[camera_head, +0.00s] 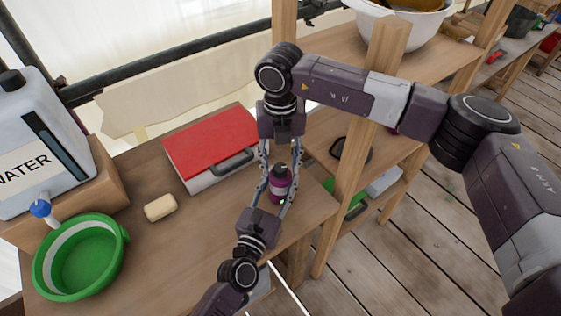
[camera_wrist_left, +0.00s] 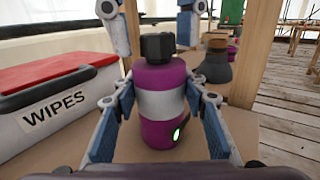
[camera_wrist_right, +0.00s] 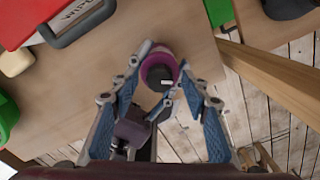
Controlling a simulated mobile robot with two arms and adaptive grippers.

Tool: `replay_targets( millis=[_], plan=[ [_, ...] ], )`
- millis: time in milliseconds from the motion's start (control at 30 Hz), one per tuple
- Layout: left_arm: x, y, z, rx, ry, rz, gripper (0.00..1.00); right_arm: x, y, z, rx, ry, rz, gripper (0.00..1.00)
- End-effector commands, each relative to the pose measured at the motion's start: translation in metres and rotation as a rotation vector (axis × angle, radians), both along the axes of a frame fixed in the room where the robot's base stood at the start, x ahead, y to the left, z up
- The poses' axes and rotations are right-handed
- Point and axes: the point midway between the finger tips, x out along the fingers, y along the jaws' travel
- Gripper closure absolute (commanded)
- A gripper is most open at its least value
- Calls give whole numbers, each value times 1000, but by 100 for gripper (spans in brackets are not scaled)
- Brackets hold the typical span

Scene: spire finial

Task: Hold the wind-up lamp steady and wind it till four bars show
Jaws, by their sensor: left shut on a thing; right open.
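The wind-up lamp (camera_head: 279,190) is a purple cylinder with a grey band and a dark knob (camera_wrist_left: 157,46) on top. It stands upright on the wooden table near its right edge. A small lit green mark (camera_wrist_left: 177,133) shows low on its side; I cannot count bars. My left gripper (camera_head: 272,199) is shut on the lamp's body, one finger on each side, also seen in the left wrist view (camera_wrist_left: 158,118). My right gripper (camera_head: 279,166) is open above the lamp, pointing down, its fingers apart on either side of the knob; the right wrist view shows the lamp (camera_wrist_right: 158,66) between them.
A white box with a red lid (camera_head: 212,142), marked WIPES, lies behind and left of the lamp. A soap bar (camera_head: 160,207), a green basin (camera_head: 80,262) and a water container (camera_head: 40,150) stand further left. A wooden post (camera_head: 352,170) and shelves rise close on the right.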

Motion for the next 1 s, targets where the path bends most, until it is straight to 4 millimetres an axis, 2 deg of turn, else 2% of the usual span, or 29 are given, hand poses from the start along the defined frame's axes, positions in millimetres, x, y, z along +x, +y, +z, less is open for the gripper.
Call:
replay_targets(
  millis=[167, 600, 800, 1000],
  plan=[
    [0, 0, 0, 0, 1, 0, 89, 0, 1, 15, 1, -1, 1, 58],
    [0, 1, 0, 1, 1, 1, 89, 1, 0, 102, 0, -3, -1, 58],
    [0, 1, 0, 1, 0, 1, 89, 0, 0, 118, 0, -1, -1, 58],
    [0, 1, 0, 1, 0, 1, 89, 0, 0, 120, 0, -1, 0, 58]
  ],
)
